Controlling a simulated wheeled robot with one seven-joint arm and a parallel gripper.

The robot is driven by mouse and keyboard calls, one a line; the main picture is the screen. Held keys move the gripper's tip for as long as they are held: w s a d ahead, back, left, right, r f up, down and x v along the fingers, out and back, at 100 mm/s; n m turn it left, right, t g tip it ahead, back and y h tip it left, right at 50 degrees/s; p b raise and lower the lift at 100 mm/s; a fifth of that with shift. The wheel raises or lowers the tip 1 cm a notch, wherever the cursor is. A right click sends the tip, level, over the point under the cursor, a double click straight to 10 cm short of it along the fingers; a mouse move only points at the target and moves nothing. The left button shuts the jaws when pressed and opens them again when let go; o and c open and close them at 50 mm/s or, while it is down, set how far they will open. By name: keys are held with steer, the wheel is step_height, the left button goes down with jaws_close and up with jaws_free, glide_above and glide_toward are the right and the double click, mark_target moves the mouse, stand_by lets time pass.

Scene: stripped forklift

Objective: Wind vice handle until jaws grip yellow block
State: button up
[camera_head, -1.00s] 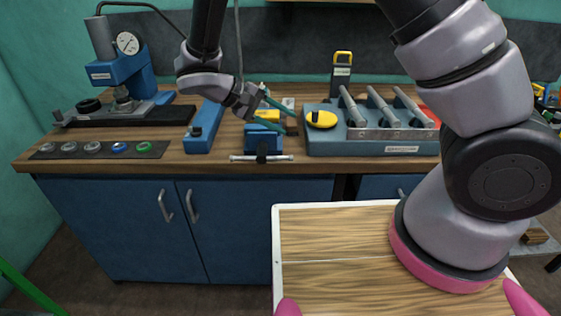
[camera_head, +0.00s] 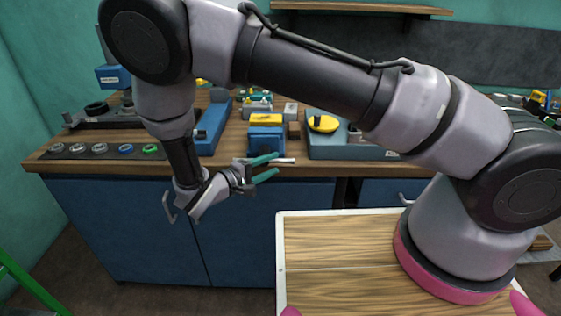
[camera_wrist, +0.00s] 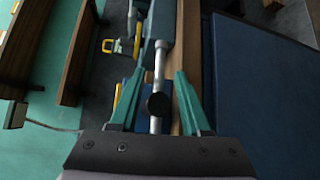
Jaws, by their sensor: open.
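The blue vice (camera_head: 266,141) stands at the bench's front edge in the head view, with the yellow block (camera_head: 267,119) at its top. Its pale handle bar (camera_head: 286,160) shows beside my gripper (camera_head: 276,167). My gripper is open, its two teal fingers pointing at the vice front from the left. In the wrist view the handle bar (camera_wrist: 159,62) and its dark round hub (camera_wrist: 158,104) lie between the open fingers (camera_wrist: 159,73), one on each side. Whether either finger touches the bar is unclear. The gap between jaws and block is too small to judge.
A blue-grey tool holder with a yellow disc (camera_head: 322,123) stands right of the vice. A long blue block (camera_head: 211,126) and a row of rings (camera_head: 104,149) lie to the left. Blue cabinet doors (camera_head: 110,225) are below the bench edge.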

mark_target(278, 162)
steer(key=shift+x, duration=2.05)
jaws_close()
